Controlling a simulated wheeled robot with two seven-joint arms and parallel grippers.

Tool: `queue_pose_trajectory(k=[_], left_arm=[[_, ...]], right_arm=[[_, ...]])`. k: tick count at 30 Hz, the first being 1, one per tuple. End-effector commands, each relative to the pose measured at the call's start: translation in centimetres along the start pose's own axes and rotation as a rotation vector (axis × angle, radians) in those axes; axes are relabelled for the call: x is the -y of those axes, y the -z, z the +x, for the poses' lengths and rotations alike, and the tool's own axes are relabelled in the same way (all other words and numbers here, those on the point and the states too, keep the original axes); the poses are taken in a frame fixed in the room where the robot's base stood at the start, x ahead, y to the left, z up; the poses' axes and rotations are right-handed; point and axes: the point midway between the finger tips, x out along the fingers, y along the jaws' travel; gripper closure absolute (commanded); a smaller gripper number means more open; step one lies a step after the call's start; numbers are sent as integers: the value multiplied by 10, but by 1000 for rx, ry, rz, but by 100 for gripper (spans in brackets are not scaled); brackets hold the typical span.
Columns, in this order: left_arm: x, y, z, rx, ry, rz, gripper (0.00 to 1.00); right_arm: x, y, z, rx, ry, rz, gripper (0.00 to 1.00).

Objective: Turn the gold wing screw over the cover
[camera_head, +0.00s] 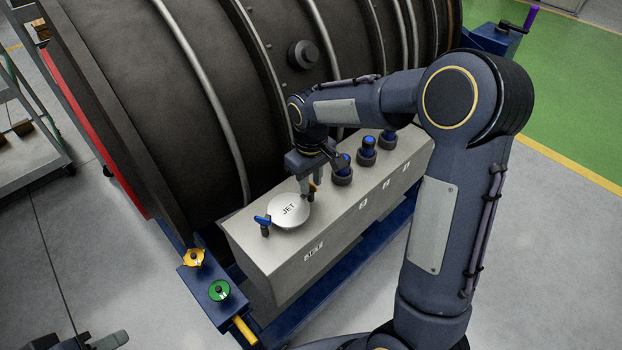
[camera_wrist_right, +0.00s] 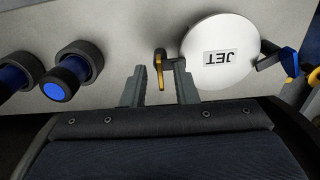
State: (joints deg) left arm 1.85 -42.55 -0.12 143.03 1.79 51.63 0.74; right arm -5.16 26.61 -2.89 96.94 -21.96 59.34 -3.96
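The gold wing screw (camera_wrist_right: 159,68) stands upright in the right wrist view, beside the edge of a round silver cover (camera_wrist_right: 222,55) marked JET. In the head view the screw (camera_head: 312,187) is partly hidden by my right gripper, at the far right edge of the cover (camera_head: 290,211). My right gripper (camera_wrist_right: 159,84) is open, with one finger on each side of the gold screw. A gap shows on both sides. In the head view my right gripper (camera_head: 310,188) points down at the box top. Part of my left gripper (camera_head: 100,342) shows at the bottom left; its opening is unclear.
A blue wing screw (camera_head: 263,222) stands at the cover's other side. Several blue-topped black knobs (camera_head: 342,168) line the grey box (camera_head: 262,258). The dark engine casing (camera_head: 180,110) rises behind. A blue stand (camera_head: 218,300) holds yellow and green knobs.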

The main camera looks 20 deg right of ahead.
Motion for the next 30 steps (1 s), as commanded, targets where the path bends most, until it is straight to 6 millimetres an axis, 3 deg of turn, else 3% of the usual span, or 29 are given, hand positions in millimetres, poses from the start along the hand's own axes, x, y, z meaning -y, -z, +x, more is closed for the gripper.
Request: queue_pose_trajectory(k=[16, 30], left_arm=[[0, 0, 1, 0, 0, 0, 64], [0, 0, 1, 0, 0, 0, 64]], right_arm=[[0, 1, -72, -3, 0, 0, 74], [0, 0, -78, 0, 0, 0, 74]])
